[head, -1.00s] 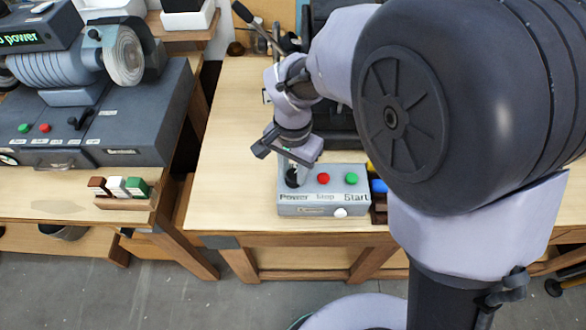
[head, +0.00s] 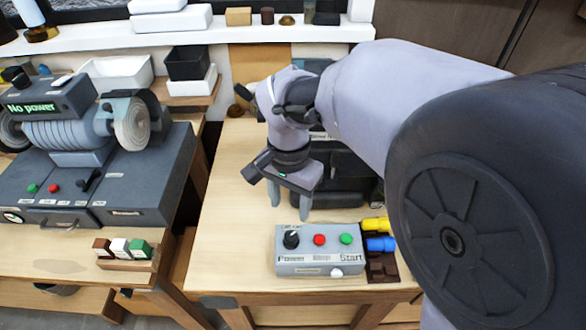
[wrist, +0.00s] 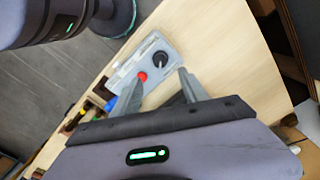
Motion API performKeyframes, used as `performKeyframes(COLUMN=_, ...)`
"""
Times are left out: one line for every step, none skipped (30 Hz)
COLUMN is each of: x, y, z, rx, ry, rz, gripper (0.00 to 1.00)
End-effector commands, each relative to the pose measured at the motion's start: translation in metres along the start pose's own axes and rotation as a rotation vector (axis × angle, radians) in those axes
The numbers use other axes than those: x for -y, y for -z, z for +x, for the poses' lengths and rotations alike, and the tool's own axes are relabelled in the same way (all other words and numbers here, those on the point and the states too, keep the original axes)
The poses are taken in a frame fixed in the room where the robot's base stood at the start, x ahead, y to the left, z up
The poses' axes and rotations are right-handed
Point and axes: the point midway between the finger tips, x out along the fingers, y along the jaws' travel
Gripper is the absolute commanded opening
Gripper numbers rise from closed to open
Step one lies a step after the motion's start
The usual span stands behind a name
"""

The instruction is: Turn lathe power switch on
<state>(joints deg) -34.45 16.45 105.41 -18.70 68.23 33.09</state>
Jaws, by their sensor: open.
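The grey control box (head: 317,259) stands near the front edge of the right-hand bench. On its top are a black power knob (head: 291,239) at the left, a red stop button (head: 319,240) and a green start button (head: 346,239). My gripper (head: 291,207) is open and empty, above and behind the box, pointing down and apart from the knob. In the wrist view the black knob (wrist: 161,59) and red button (wrist: 142,76) show beyond the spread fingers (wrist: 158,88). The green button is hidden there behind a finger.
Blue and yellow pieces (head: 378,243) sit right beside the box. A dark machine (head: 335,172) stands behind my gripper. On the left bench are a grinder (head: 75,130) with a "No power" display and a small block rack (head: 125,262). Bare bench top lies left of the box.

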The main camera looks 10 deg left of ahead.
Motion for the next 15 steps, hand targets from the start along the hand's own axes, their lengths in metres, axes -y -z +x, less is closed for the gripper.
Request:
performKeyframes(x=0.001, y=0.0, z=-0.018, rx=-0.001, ry=0.002, rz=0.001, gripper=0.52)
performKeyframes(x=0.001, y=0.001, z=-0.025, rx=-0.002, ry=0.002, rz=0.0, gripper=0.52)
performKeyframes(x=0.0, y=0.0, z=-0.033, rx=-0.002, ry=0.001, rz=-0.001, gripper=0.52)
performKeyframes(x=0.0, y=0.0, z=-0.037, rx=-0.001, ry=0.001, rz=-0.001, gripper=0.52)
performKeyframes(x=0.0, y=0.0, z=-0.042, rx=-0.001, ry=0.001, rz=0.0, gripper=0.52)
performKeyframes(x=0.0, y=0.0, z=-0.046, rx=-0.001, ry=0.001, rz=0.0, gripper=0.52)
performKeyframes(x=0.0, y=0.0, z=-0.048, rx=0.0, ry=0.0, rz=0.001, gripper=0.52)
performKeyframes(x=0.0, y=0.0, z=-0.05, rx=0.001, ry=-0.001, rz=0.001, gripper=0.52)
performKeyframes(x=0.0, y=0.0, z=-0.051, rx=0.001, ry=-0.001, rz=0.001, gripper=0.52)
performKeyframes(x=0.0, y=0.0, z=-0.051, rx=0.001, ry=-0.001, rz=0.0, gripper=0.52)
performKeyframes(x=0.0, y=0.0, z=-0.051, rx=0.001, ry=-0.001, rz=0.0, gripper=0.52)
performKeyframes(x=0.0, y=0.0, z=-0.051, rx=0.001, ry=-0.001, rz=0.0, gripper=0.52)
performKeyframes(x=0.0, y=0.0, z=-0.051, rx=0.001, ry=-0.001, rz=0.0, gripper=0.52)
performKeyframes(x=0.0, y=0.0, z=-0.051, rx=0.001, ry=-0.001, rz=0.0, gripper=0.52)
performKeyframes(x=0.0, y=0.0, z=-0.051, rx=0.001, ry=-0.001, rz=0.0, gripper=0.52)
